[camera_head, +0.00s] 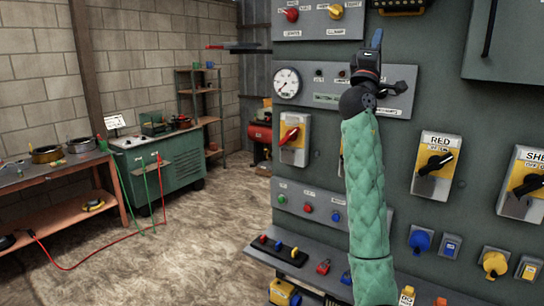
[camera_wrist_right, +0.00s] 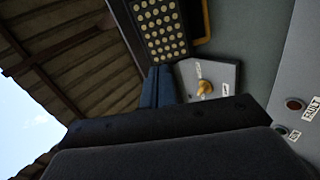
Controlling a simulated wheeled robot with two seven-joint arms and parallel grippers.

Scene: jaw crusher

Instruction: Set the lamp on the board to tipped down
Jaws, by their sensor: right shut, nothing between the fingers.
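The lamp on the board shows in the right wrist view as a dark head with a grid of pale round lights (camera_wrist_right: 160,25), at the top, with a yellow strip along its right side. In the head view only its lower edge (camera_head: 400,10) shows, cut off at the top of the picture. My right gripper (camera_head: 376,40) points up in front of the board, just below and left of the lamp. Its blue fingers (camera_wrist_right: 157,88) are shut with nothing between them, and their tips appear close below the lamp. I cannot tell whether they touch it. My left gripper is out of view.
A yellow rotary knob (camera_wrist_right: 204,87) on a grey plate sits beside the fingers. A gauge (camera_head: 287,83), large yellow switches (camera_head: 437,165) and coloured buttons (camera_head: 308,208) cover the board. A green cabinet (camera_head: 160,170) and workbench (camera_head: 55,180) stand left; the floor between is mostly open.

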